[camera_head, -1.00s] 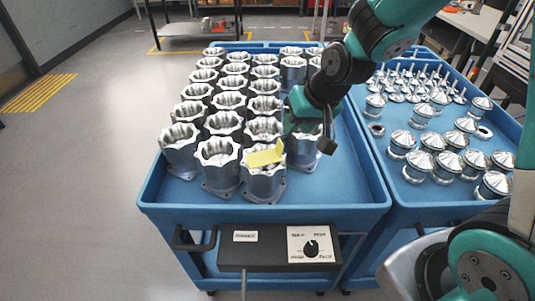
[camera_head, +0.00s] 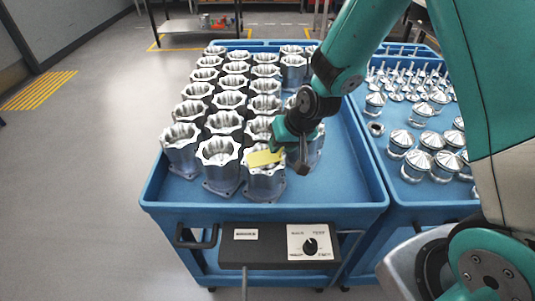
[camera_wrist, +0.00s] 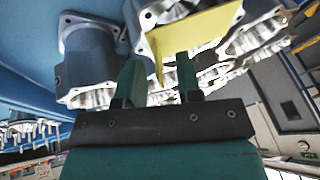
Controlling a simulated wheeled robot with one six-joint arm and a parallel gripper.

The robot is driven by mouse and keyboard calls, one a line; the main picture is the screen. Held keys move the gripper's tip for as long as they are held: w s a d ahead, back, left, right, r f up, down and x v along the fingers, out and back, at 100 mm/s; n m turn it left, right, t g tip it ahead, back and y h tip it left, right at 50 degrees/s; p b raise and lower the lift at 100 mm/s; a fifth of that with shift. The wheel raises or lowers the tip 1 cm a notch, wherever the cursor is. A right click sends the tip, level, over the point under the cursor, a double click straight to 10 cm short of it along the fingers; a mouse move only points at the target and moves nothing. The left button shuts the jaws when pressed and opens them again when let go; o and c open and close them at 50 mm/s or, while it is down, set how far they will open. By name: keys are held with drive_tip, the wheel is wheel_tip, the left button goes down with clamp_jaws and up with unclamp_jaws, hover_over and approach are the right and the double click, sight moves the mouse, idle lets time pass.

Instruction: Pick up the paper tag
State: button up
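The yellow paper tag (camera_head: 262,158) lies on top of a machined housing (camera_head: 264,182) in the front row, at its right side. In the wrist view the tag (camera_wrist: 200,32) has a broad flat part and a narrow folded flap. My gripper (camera_head: 280,150) is low at the tag's right end and hides the flap in the head view. In the wrist view my gripper (camera_wrist: 158,76) is open, with its two fingers apart. The flap's lower end shows between the fingers, with gaps on both sides; I cannot tell its depth between them.
Several more housings stand in close rows on the blue cart (camera_head: 345,185), some right beside my gripper. The cart's right part is bare. A second blue cart to the right holds domed metal parts (camera_head: 417,160) and several small upright parts.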

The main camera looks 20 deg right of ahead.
drive_tip(key=c, duration=0.6)
clamp_jaws()
drive_tip(key=shift+r, duration=0.1)
